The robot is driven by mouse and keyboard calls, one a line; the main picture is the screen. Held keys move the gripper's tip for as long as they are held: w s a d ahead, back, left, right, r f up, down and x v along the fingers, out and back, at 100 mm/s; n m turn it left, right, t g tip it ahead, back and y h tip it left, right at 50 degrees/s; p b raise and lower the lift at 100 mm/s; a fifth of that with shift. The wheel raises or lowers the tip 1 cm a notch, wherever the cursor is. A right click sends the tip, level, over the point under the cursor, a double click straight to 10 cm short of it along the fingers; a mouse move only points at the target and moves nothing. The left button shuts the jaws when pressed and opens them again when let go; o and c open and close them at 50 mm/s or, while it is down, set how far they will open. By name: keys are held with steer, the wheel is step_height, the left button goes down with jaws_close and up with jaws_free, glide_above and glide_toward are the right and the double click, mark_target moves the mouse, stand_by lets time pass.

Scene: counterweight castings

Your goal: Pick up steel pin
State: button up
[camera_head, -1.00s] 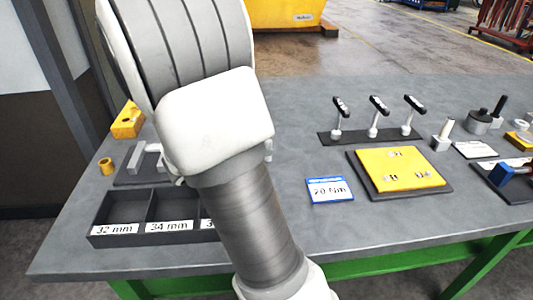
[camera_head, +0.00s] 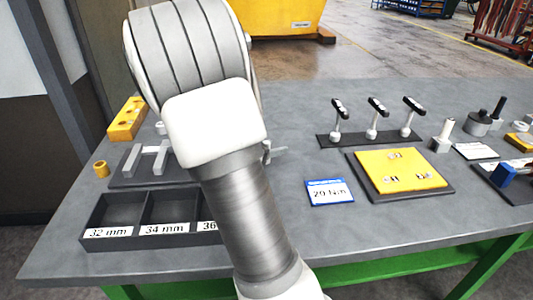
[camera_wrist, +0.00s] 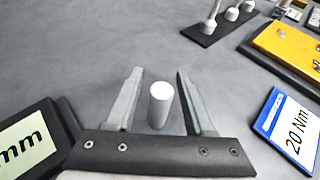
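A pale upright cylinder, which looks like the steel pin (camera_wrist: 160,105), stands on the grey table in the wrist view. My gripper (camera_wrist: 160,73) is open, with one finger on each side of the pin and a visible gap on both sides. I cannot tell how far the fingertips are above the table. In the head view my arm hides the pin and most of my gripper; only a small part of a finger shows at the arm's right edge.
A black bin with compartments (camera_head: 96,239) stands at the left, close to my gripper. Behind it are a dark fixture with grey bars (camera_head: 122,172) and a yellow block (camera_head: 127,119). A blue-edged 20 Nm card (camera_head: 329,191), a yellow plate (camera_head: 400,172) and several black-handled tools (camera_head: 372,120) are right.

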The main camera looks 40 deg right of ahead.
jaws_close()
stand_by(0.3)
